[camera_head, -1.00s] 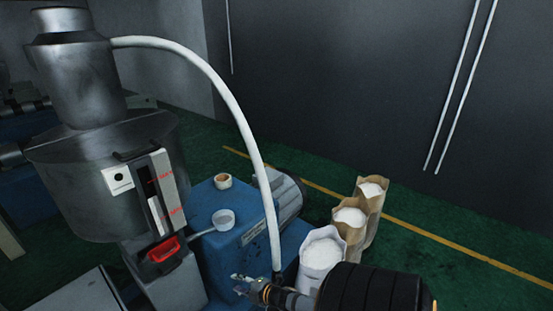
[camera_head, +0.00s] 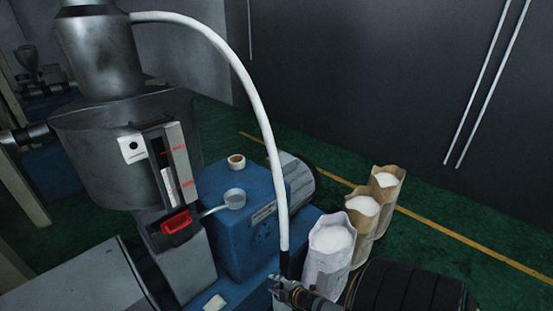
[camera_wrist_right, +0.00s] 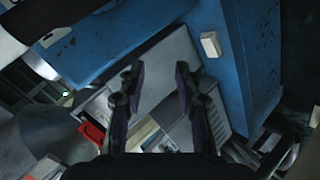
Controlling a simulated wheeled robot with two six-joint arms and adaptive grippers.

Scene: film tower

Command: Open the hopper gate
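The hopper (camera_head: 85,150) is a grey metal drum at the left of the head view. A pale level gauge (camera_head: 170,165) with red marks is on its front. Below it, a red handle-like part (camera_head: 178,222) sits in a dark frame on the grey neck; I cannot tell if this is the gate. A red part also shows low left in the right wrist view (camera_wrist_right: 91,132). My right gripper (camera_head: 275,287) is at the bottom of the head view, right of and below the red part, apart from it. In the wrist view, its fingers (camera_wrist_right: 158,78) are apart and empty. My left gripper is not in view.
A blue machine body (camera_head: 245,235) with a small cup (camera_head: 235,198) and a tape roll (camera_head: 236,161) stands right of the hopper neck. A white hose (camera_head: 262,110) arches down close to my right gripper. Open sacks of white material (camera_head: 330,240) stand further right.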

